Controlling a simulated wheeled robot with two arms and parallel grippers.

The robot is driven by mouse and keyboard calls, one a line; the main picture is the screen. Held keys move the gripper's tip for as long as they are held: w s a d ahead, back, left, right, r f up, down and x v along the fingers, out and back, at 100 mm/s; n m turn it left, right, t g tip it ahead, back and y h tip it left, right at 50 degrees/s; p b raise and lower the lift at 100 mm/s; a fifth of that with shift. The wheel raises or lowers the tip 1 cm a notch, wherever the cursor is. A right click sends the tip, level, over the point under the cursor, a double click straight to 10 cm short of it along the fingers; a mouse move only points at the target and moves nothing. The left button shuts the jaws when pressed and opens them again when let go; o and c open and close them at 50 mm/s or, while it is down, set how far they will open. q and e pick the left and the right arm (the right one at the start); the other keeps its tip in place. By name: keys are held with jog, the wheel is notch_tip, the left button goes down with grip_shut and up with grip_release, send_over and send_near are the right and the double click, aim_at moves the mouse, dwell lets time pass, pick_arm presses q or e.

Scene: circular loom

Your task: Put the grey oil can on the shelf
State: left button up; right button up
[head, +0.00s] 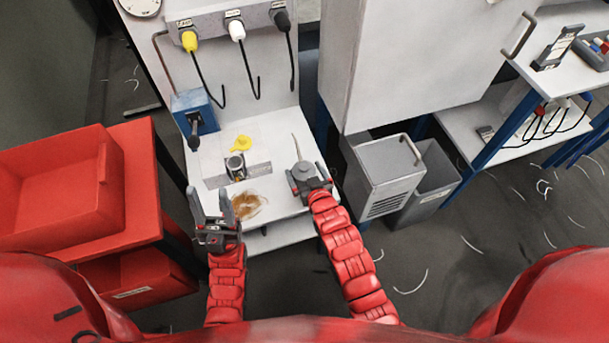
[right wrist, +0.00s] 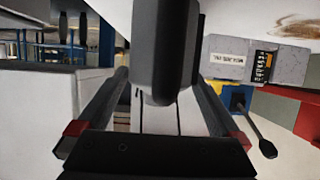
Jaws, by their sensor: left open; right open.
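The grey oil can (head: 305,169), with a thin upright spout, stands on the white worktop (head: 285,138) near its right edge. My right gripper (head: 309,184) is open at the can, with its fingers low around or beside it; contact is unclear. In the right wrist view the can's dark body (right wrist: 165,45) is between and beyond the open fingers (right wrist: 163,88). My left gripper (head: 212,208) is open and empty at the worktop's front left. A white shelf (head: 470,128) shows below the table top at right; I cannot tell if it is the task's shelf.
A metal cylinder (head: 235,167), a yellow piece (head: 241,143) and a brown fibre tuft (head: 247,206) are on the worktop. A blue box (head: 195,110) with a black lever is behind. Red crates (head: 60,190) stand left. A grey bin (head: 425,185) and a cabinet stand right.

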jog(key=shift+w+f, duration=0.1)
jog(key=shift+w, duration=0.05)
jog(key=shift+c, duration=0.3)
jog(key=c, duration=1.4)
grip_shut()
jog(key=shift+r, duration=0.2)
